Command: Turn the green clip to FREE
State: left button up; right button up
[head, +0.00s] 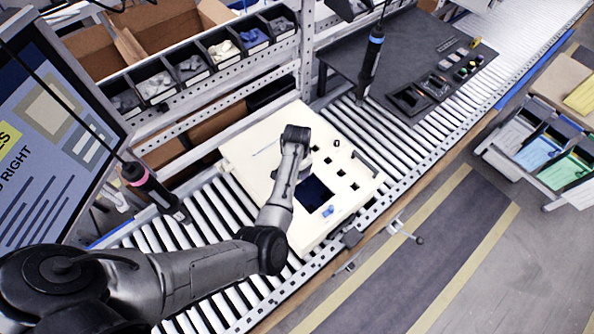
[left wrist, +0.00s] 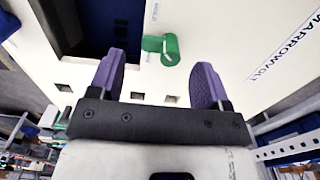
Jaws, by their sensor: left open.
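The green clip (left wrist: 170,48) sits on a cream panel (left wrist: 225,45) in the left wrist view. It has a round post and a short flat tab pointing left. Small lettering stands above and below the tab, too small to read surely. My left gripper (left wrist: 160,65) is open, with its two purple fingers apart on either side of the clip; contact cannot be told. In the head view, the cream panel (head: 265,140) lies on the roller conveyor, and my left wrist hides the clip and the gripper. My right gripper is not in view.
The panel has a dark rectangular opening (head: 311,194) and several small square holes. Two hanging screwdrivers, one pink-banded (head: 150,190) and one blue-banded (head: 371,60), flank it. Parts bins (head: 190,68) line the back. A dark tray (head: 412,98) stands at the right.

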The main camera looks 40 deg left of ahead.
pick_arm(q)
jog(key=shift+f, duration=1.65)
jog(key=shift+c, duration=0.5)
jog(key=c, duration=0.8)
jog(key=shift+w+r+n+p, duration=0.1)
jog(key=shift+n+p, duration=0.4)
jog(key=shift+n, duration=0.3)
jog(key=shift+w+r+n+p, duration=0.1)
jog(key=shift+n+p, duration=0.4)
jog(key=shift+n, duration=0.3)
jog(key=n, duration=0.2)
jog(key=n+p, duration=0.1)
jog(key=n, duration=0.1)
jog(key=shift+w+a+f+n+p, duration=0.1)
jog(key=shift+w+n+p, duration=0.05)
jog(key=shift+n+p, duration=0.15)
jog(key=n, duration=0.4)
jog(key=shift+w+a+p, duration=0.15)
jog(key=shift+p, duration=0.2)
jog(key=n, duration=0.6)
jog(key=shift+w+a+f, duration=0.1)
jog(key=shift+w+a, duration=0.05)
jog(key=shift+a, duration=0.05)
